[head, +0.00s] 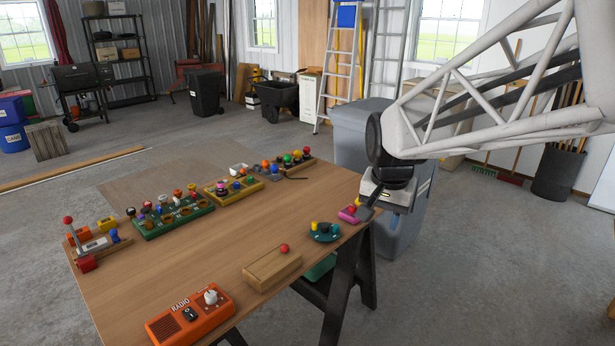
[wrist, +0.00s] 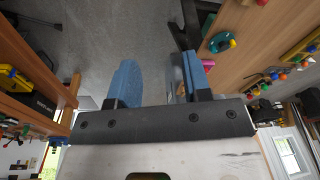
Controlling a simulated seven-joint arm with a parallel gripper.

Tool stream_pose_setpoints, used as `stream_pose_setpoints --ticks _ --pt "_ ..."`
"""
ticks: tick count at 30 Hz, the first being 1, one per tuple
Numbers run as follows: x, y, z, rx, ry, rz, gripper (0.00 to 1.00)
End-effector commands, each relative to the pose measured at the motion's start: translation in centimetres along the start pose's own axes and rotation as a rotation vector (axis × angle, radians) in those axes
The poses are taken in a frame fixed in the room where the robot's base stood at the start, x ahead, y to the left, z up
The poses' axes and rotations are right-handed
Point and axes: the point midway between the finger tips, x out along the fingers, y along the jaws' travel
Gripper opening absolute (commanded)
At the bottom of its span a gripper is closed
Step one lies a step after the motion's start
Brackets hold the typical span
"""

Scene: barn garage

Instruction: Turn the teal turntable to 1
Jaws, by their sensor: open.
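The teal turntable (head: 324,236) is a small round disc near the right edge of the wooden table.
A pink block (head: 348,215) lies between the turntable and my gripper. A wooden box with a red knob (head: 272,270) and an orange radio (head: 190,316) are nearer. Several knob boards, including a green one (head: 175,217), line the far side. A grey bin (head: 360,135) stands behind.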

Motion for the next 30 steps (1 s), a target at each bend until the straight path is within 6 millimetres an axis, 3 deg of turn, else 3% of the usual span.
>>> stream_pose_setpoints --ticks 17,30 --pt "6.0 -7.9 -11.6 0.28 -0.046 0.028 0.45" --pt "13.2 -13.8 -19.3 0.496 -0.073 0.057 0.45"
